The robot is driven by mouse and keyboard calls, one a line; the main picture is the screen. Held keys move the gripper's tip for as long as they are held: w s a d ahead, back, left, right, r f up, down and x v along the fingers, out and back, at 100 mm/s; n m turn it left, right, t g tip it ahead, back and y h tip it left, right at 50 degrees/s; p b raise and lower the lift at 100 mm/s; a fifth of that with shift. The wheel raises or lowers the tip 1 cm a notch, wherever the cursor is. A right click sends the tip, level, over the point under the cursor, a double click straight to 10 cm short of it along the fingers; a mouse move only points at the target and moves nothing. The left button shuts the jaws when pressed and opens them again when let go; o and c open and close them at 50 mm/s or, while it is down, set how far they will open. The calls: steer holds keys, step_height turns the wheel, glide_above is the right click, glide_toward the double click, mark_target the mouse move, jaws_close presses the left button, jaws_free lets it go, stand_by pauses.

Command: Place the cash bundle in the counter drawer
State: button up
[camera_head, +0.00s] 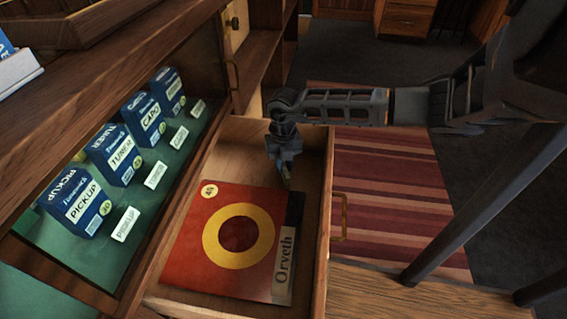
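The counter drawer (235,152) is pulled open at the centre, with a bare wooden floor at its far end. My gripper (286,182) points down inside the drawer's outline, near its front panel and above the far right corner of a flat red sleeve. The fingers are small and dark, and I cannot tell whether they are open or shut or hold anything. I cannot make out a cash bundle anywhere in this view; part of the drawer floor behind my gripper is hidden.
The red sleeve (205,245) with a yellow ring, marked Orveth, covers the drawer's near part. A brass handle (340,216) sits on the drawer front. Left is a display case with several blue boxes (117,155). A striped rug (385,190) lies to the right; a wooden surface (390,295) is at bottom right.

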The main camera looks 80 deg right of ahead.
mark_target(283, 163)
steer(key=o, duration=0.3)
steer(key=shift+o, duration=0.2)
step_height(283, 163, up, 12)
steer(key=p, duration=0.2)
steer(key=shift+r+p, duration=0.2)
steer(key=shift+p, duration=0.1)
